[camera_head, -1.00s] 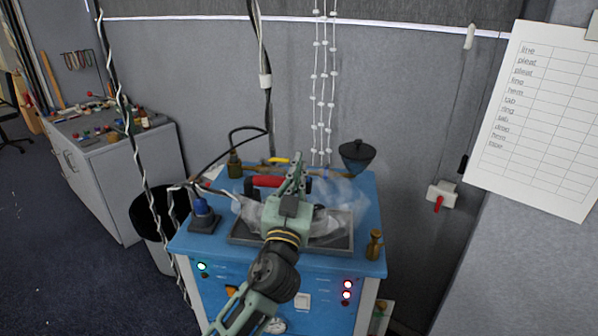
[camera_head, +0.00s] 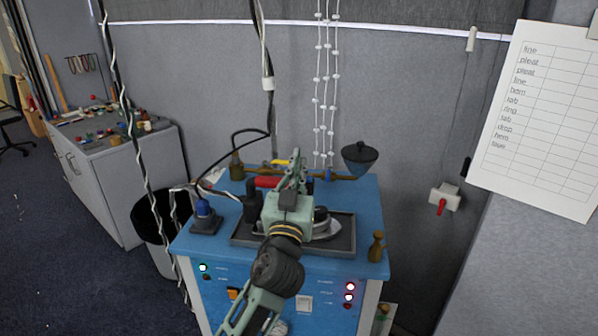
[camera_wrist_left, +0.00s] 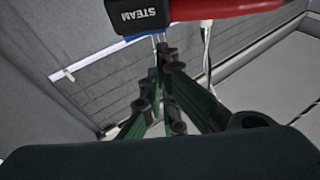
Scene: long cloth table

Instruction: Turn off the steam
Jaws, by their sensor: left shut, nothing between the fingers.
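The iron (camera_head: 323,227) stands in a dark tray (camera_head: 343,247) on the blue steam station. Its red handle (camera_head: 267,182) shows left of my left gripper (camera_head: 296,158). In the left wrist view a black part marked STEAM (camera_wrist_left: 138,16) sits at the end of the red handle (camera_wrist_left: 235,9), at the top of the picture. My left gripper's fingers (camera_wrist_left: 164,48) are shut and empty, just below that part; I cannot tell whether they touch it. No steam shows around the iron. My gripper hides part of the iron. My right gripper is out of view.
The blue station (camera_head: 215,258) has lit lamps and switches on its front. A blue-capped item (camera_head: 204,210), a brass bottle (camera_head: 377,246) and a dark funnel (camera_head: 359,157) stand on its top. Cables hang at the left. A red-handled wall switch (camera_head: 442,203) is at the right.

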